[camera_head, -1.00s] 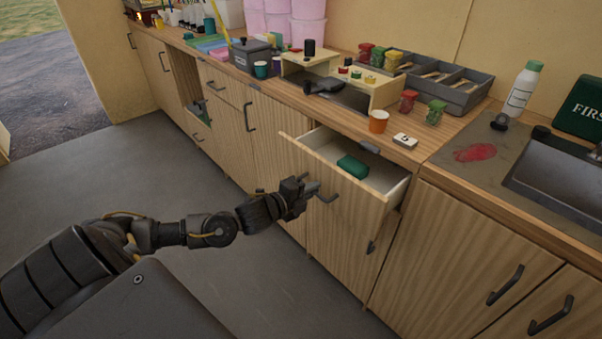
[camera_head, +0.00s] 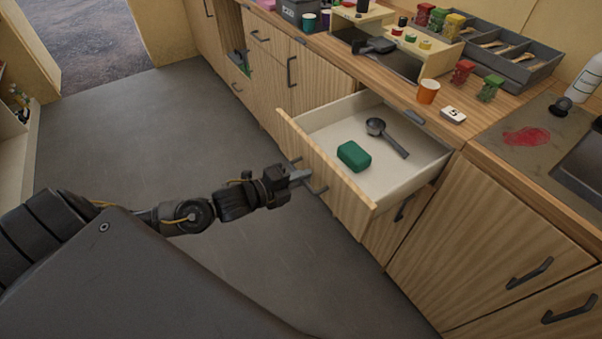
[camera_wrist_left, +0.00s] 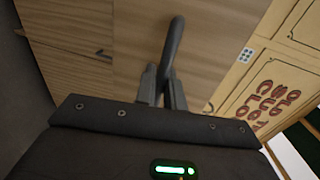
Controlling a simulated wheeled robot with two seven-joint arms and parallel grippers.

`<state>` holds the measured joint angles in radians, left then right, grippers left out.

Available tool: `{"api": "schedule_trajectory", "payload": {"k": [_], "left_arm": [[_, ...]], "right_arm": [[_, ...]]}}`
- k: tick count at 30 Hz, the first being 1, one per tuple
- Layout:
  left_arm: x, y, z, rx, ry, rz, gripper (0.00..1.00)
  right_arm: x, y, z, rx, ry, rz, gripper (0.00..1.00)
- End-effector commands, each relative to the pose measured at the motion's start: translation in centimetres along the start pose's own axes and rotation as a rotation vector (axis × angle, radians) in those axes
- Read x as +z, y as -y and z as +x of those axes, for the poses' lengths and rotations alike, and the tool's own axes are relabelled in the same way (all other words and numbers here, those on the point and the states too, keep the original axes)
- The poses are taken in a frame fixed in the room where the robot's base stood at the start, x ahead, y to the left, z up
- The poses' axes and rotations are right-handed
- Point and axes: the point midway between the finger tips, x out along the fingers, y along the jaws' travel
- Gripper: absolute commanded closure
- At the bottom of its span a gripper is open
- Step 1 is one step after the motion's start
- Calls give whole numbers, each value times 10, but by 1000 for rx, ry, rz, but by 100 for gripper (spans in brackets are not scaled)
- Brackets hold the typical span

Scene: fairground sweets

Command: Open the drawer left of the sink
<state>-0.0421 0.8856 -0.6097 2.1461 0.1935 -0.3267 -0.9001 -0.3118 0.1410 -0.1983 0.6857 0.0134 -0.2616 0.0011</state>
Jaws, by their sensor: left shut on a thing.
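The drawer (camera_head: 340,180) left of the sink (camera_head: 582,165) stands far out of the counter, its white inside showing. A green block (camera_head: 354,156) and a dark scoop (camera_head: 385,135) lie in it. My left gripper (camera_head: 300,177) is at the drawer's front, shut on its dark handle (camera_head: 318,189). In the left wrist view the gripper's fingers (camera_wrist_left: 162,88) close around the dark bar handle (camera_wrist_left: 174,45) against the wooden front. My right gripper is not in view.
An orange cup (camera_head: 428,91) and a white numbered tag (camera_head: 453,115) stand on the counter above the drawer. Closed cupboard doors with dark handles (camera_head: 529,273) are to the right. The grey floor (camera_head: 170,130) left of the drawer is clear.

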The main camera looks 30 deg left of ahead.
Motion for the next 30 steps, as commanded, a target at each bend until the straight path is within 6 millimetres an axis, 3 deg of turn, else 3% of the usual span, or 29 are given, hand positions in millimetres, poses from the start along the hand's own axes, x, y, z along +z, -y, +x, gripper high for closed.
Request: {"api": "schedule_trajectory", "payload": {"k": [8, 9, 13, 23, 30], "left_arm": [[-1, -1, -1, 1, -2, 0, 100], [-1, -1, -1, 1, -2, 0, 87], [0, 0, -1, 1, -1, 0, 72], [0, -1, -4, 1, 0, 0, 72], [0, -3, -41, 5, -1, 0, 72]], "right_arm": [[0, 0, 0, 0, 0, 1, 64], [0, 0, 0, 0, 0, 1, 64], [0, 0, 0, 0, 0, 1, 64], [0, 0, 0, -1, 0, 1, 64], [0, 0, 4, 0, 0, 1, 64]]}}
